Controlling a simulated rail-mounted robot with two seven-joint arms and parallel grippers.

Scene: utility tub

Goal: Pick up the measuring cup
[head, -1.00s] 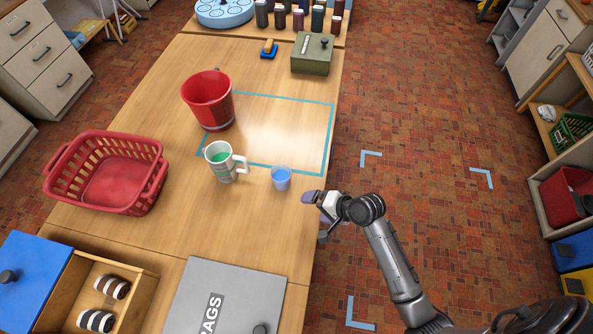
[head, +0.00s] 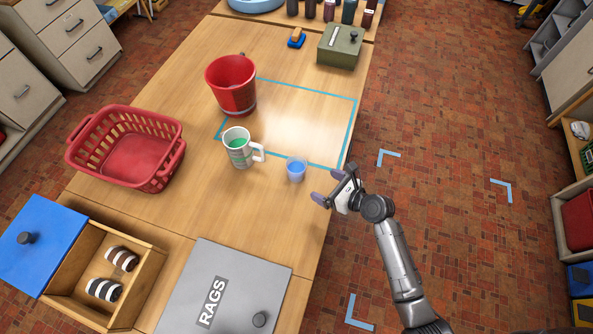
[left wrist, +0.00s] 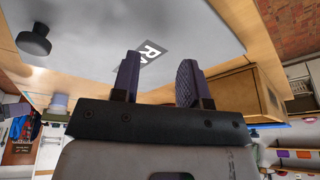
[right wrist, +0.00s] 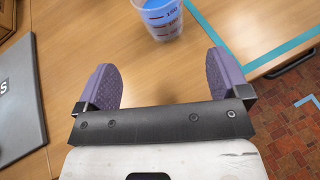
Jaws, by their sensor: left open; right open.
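The measuring cup (head: 296,170) is a small clear cup with blue contents, upright near the table's right edge. In the right wrist view the measuring cup (right wrist: 161,16) shows red graduation marks, and its top is cut off by the frame. My right gripper (head: 334,185) is open and empty just right of the cup, at the table edge. In its wrist view the cup lies ahead of the open fingers (right wrist: 160,68), apart from them. My left gripper (left wrist: 158,66) is open and empty by the grey RAGS lid; it is not in the head view.
A white mug (head: 239,150) with green contents stands left of the cup. A red bucket (head: 230,84) is behind it, by a blue taped outline (head: 354,118). A red basket (head: 160,175), a wooden box (head: 148,262) and the grey RAGS lid (head: 250,283) occupy the left and front.

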